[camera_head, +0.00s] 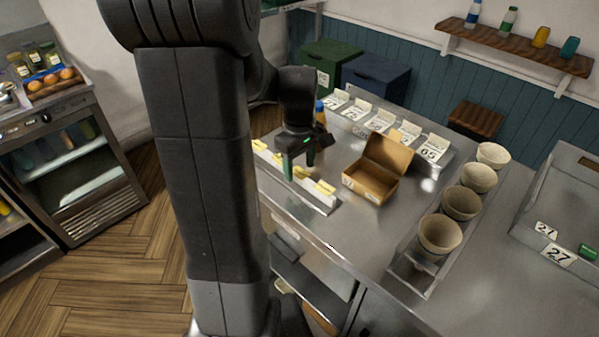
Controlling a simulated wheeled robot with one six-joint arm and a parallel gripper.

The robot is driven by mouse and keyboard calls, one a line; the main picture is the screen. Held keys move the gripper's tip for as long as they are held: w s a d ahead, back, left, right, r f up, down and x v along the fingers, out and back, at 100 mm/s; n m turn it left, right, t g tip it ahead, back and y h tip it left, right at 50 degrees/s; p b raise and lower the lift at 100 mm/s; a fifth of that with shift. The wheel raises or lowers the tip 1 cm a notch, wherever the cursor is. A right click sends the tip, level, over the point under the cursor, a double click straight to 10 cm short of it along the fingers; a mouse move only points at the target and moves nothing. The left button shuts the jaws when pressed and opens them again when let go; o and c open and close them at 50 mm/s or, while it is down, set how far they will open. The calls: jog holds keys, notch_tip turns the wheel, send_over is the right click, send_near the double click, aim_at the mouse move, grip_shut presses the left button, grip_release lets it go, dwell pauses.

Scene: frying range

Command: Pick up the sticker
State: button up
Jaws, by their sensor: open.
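Several small yellow pieces, which look like stickers, sit along a low pale metal strip (310,196) on the steel counter. One yellow piece (324,187) is at the right end of the strip, and another (260,146) is at the left. My gripper (300,168) points down over the middle of the strip with its fingers apart. A yellow piece shows close to the fingertips. I cannot tell whether the fingers touch it. My arm hides the left end of the counter.
An open brown carton (377,169) stands right of my gripper. Numbered cards (432,148) stand in a row behind it. A rack with several bowls (440,234) runs along the right. A bottle (320,112) stands close behind my gripper. Bare counter (352,228) lies in front.

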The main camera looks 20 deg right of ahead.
jog(key=shift+f, duration=0.2)
jog(key=c, duration=1)
jog(key=shift+c, duration=0.2)
jog(key=shift+r, duration=0.15)
